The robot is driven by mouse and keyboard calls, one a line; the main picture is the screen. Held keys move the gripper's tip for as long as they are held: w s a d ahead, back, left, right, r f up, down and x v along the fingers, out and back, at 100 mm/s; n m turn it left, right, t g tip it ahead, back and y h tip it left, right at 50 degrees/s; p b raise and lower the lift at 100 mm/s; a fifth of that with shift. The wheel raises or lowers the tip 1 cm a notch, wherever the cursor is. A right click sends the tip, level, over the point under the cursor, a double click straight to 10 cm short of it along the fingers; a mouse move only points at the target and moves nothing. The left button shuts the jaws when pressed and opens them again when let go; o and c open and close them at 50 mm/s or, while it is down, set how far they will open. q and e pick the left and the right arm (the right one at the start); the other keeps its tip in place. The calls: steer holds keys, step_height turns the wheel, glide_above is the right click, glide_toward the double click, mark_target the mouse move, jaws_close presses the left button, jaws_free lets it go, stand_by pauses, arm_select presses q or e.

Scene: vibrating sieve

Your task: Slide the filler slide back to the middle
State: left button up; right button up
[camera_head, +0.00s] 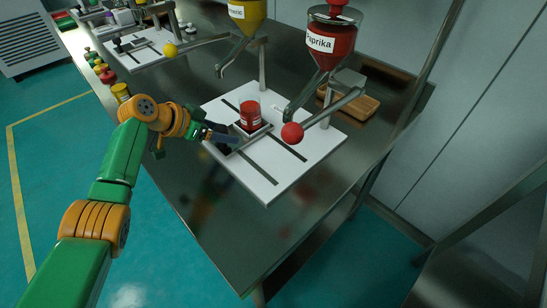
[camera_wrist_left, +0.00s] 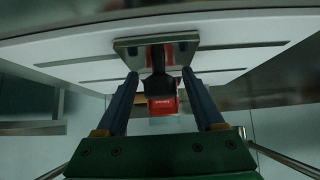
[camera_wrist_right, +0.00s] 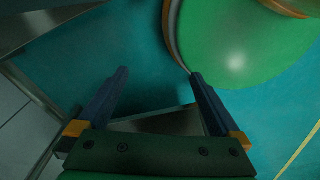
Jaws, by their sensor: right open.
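The filler slide (camera_head: 241,145) is a grey metal plate on the white slotted board (camera_head: 267,188), left of the board's middle. A red jar (camera_head: 250,116) stands on it, left of the paprika hopper's spout. My left gripper (camera_head: 229,138) is at the slide's near-left side. In the left wrist view, the slide's plate (camera_wrist_left: 128,46) and dark handle (camera_wrist_left: 158,62) show. The fingers of my left gripper (camera_wrist_left: 160,76) stand apart on both sides of the handle, with gaps. My right gripper (camera_wrist_right: 160,75) is open and empty, away from the board, over the floor.
The paprika hopper (camera_head: 330,45) and its arm with a red ball (camera_head: 292,133) hang over the board's right part. A second station with a yellow ball (camera_head: 170,50) stands behind. The near metal tabletop (camera_head: 225,215) is clear.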

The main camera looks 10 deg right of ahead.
arm_select(q)
steer(key=o, duration=0.5)
arm_select(e)
steer(key=shift+a, duration=0.15)
arm_select(q)
steer(key=r+p, duration=0.1)
steer(key=a+r+p, duration=0.1)
steer(key=p, duration=0.1)
steer(key=shift+s, duration=0.35)
steer(key=p, duration=0.1)
steer(key=s+r+p, duration=0.1)
steer(key=r+p, duration=0.1)
steer(key=p, duration=0.1)
steer(key=shift+s+a+r, duration=0.25)
arm_select(e)
steer(key=w+a+r+t+y, duration=0.1)
steer(key=w+a+r, duration=0.25)
steer(key=r, duration=0.35)
arm_select(q)
steer(key=a+p, duration=0.2)
steer(key=shift+a+r, duration=0.3)
steer(key=shift+r, duration=0.1)
steer(key=shift+s+a+r+p, duration=0.5)
steer(key=shift+s+a+p, duration=0.15)
steer(key=shift+s+p, duration=0.3)
arm_select(e)
steer(key=s+d+r+g+h, duration=0.1)
steer(key=s+d+r, duration=0.2)
steer(key=s+r, duration=0.1)
steer(key=shift+d, duration=0.2)
